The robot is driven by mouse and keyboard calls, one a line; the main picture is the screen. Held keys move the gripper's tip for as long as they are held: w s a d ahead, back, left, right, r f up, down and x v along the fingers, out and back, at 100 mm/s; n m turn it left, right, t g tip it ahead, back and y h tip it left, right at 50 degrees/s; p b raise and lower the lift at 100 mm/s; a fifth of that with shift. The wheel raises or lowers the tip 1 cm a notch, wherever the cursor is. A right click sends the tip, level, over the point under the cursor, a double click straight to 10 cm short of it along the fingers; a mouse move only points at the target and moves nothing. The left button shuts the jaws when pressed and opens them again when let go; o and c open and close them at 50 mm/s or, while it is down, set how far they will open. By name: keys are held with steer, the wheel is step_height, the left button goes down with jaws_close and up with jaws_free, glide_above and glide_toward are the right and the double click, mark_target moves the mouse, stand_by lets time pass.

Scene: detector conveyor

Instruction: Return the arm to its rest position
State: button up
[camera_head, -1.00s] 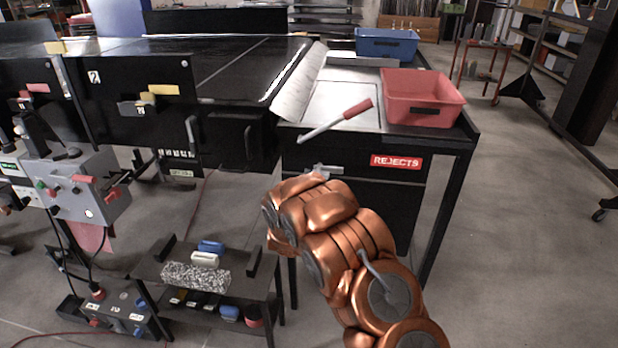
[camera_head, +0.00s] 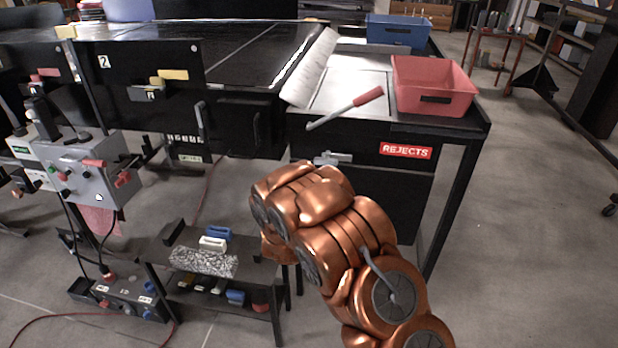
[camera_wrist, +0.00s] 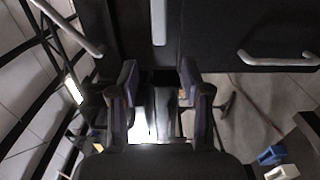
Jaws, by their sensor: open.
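My copper-coloured arm reaches up from the bottom right of the head view and is folded in front of the black reject table (camera_head: 465,165). My gripper (camera_wrist: 160,85) shows in the wrist view with its two dark fingers spread apart and nothing between them. In the head view the gripper itself is hidden behind the arm's links. Beyond the fingers, the wrist view shows dark cabinet fronts and a pale handle (camera_wrist: 280,58).
A red bin (camera_head: 433,87) and a red-handled lever (camera_head: 345,108) are on the reject table. A low black stand (camera_head: 250,272) with blue and white blocks is left of my arm. A grey control box (camera_head: 85,170) stands farther left.

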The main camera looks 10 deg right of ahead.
steer(key=s+a+r+m+g+y, duration=0.3)
steer(key=s+m+g+y, duration=0.15)
steer(key=s, duration=0.55)
steer(key=s+a+r+m+g+y, duration=0.25)
steer(key=s+g, duration=0.25)
steer(key=s, duration=0.4)
steer(key=s+d+r+m+g, duration=0.1)
steer(key=s+m+g, duration=0.1)
steer(key=s, duration=1)
steer(key=s+d+r+m+g, duration=0.2)
steer(key=s+g, duration=0.2)
steer(key=s, duration=0.8)
steer(key=s+d+r+m+g, duration=0.2)
steer(key=s+g, duration=0.1)
steer(key=s, duration=0.9)
steer(key=shift+s+m, duration=0.3)
steer(key=shift+d, duration=0.1)
